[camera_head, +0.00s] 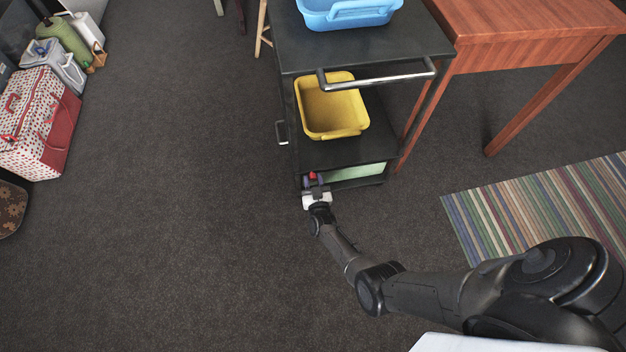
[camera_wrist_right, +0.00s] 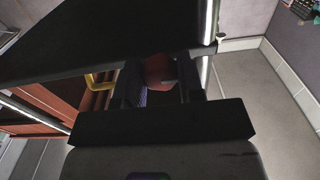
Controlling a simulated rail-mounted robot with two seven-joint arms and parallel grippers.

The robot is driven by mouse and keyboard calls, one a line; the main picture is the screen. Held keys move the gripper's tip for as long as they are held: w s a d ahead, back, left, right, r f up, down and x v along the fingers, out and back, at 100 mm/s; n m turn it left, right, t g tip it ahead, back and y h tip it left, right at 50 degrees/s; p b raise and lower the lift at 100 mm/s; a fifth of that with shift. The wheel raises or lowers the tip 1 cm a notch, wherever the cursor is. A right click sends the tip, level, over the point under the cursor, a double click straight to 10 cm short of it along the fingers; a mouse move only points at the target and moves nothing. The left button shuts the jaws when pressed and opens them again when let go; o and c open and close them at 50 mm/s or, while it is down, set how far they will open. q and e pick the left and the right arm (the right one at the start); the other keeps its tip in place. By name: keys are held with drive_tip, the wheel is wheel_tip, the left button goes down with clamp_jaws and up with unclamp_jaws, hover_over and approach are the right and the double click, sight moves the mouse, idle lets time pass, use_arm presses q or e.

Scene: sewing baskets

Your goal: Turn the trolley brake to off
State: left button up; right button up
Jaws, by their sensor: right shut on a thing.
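The black trolley (camera_head: 345,152) stands at top centre in the head view, with a chrome handle bar (camera_head: 378,80) on its near side. A small red brake knob (camera_head: 312,175) shows low at the trolley's near left corner. My right gripper (camera_head: 313,182) reaches down to that corner and is shut on the red knob. In the right wrist view the rounded red knob (camera_wrist_right: 159,70) sits between the two dark fingers (camera_wrist_right: 160,88), under the dark trolley shelf. The fingers partly hide it, and its setting cannot be read. My left gripper is not in view.
A blue basket (camera_head: 350,16) is on the trolley top and a yellow basket (camera_head: 332,108) on a lower shelf. A wooden table (camera_head: 530,35) stands to the right, near a striped rug (camera_head: 545,205). Sewing boxes (camera_head: 35,120) stand at far left. The carpet between is clear.

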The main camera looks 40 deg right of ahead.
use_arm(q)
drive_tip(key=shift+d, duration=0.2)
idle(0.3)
use_arm(e)
drive_tip(key=o, duration=0.9)
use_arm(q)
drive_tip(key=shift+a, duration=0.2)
use_arm(e)
drive_tip(key=shift+s, duration=0.1)
